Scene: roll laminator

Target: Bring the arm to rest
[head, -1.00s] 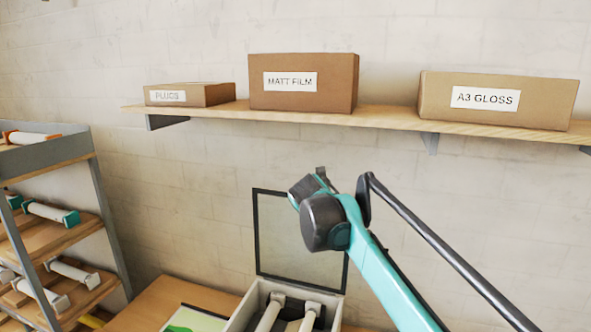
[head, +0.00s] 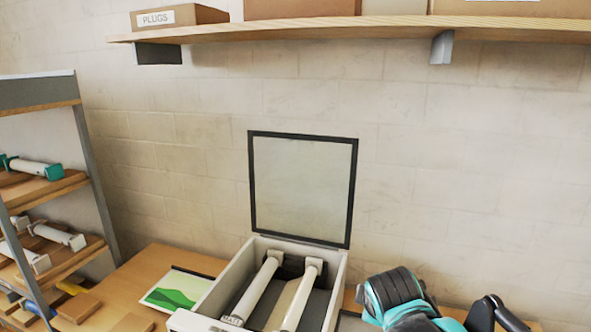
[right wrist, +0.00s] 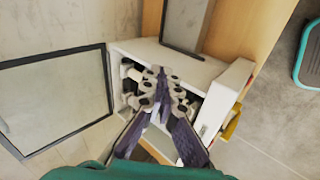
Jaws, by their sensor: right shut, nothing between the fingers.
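My right arm (head: 395,295) shows at the lower right of the head view, its dark rounded joint beside the laminator. Its gripper is not clear there. In the right wrist view my right gripper (right wrist: 162,85) is shut and empty, with the laminator behind its fingers. The laminator (head: 335,275) is a pale box on the bench with its dark-framed clear lid (head: 303,190) standing open. Two white rolls (head: 258,290) lie inside. In the right wrist view the lid (right wrist: 55,95) is at left. My left gripper is in neither view.
A shelf (head: 320,32) with boxes runs along the wall above. A rack (head: 90,160) holding several rolls stands at left. A green-and-white picture sheet (head: 178,288) lies on the wooden bench (head: 130,285) left of the laminator. The wall area above the arm is clear.

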